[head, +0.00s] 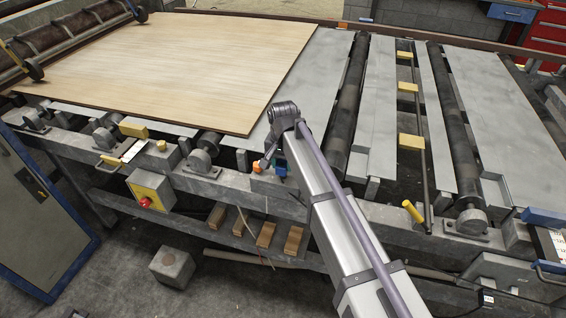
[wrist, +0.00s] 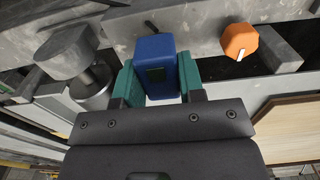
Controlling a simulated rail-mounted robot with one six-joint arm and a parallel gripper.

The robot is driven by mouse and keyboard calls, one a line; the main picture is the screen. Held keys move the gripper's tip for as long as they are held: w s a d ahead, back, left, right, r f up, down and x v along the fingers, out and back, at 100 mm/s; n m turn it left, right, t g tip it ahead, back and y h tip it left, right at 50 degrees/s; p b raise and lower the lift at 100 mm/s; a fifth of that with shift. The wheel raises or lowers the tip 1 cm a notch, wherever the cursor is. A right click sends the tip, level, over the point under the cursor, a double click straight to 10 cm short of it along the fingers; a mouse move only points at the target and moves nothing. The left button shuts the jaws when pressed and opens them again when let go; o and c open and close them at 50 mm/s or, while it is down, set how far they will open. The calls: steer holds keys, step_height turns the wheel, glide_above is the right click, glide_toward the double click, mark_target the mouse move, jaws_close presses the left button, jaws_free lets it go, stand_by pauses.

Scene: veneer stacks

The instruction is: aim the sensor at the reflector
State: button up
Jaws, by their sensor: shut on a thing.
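The sensor appears to be a blue block with a small dark window (wrist: 157,75), with a short black piece behind it. My gripper (wrist: 156,84) is shut on it, a teal finger on each side. In the head view the blue sensor (head: 281,171) and my gripper (head: 280,162) are small and partly hidden by my arm, at the front rail of the table. An orange knob with a white mark (wrist: 239,42) stands apart, right of the sensor; it also shows in the head view (head: 257,168). I cannot make out a reflector for certain.
A wide veneer sheet (head: 170,60) lies on the table at the left. Rollers (head: 455,120) and a yellow box with a red button (head: 150,190) are nearby.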

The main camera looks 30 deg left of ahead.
mark_target(283, 162)
steer(key=o, duration=0.9)
steer(key=shift+o, duration=0.2)
step_height(283, 162, up, 11)
steer(key=p, duration=1.1)
steer(key=shift+f, duration=0.15)
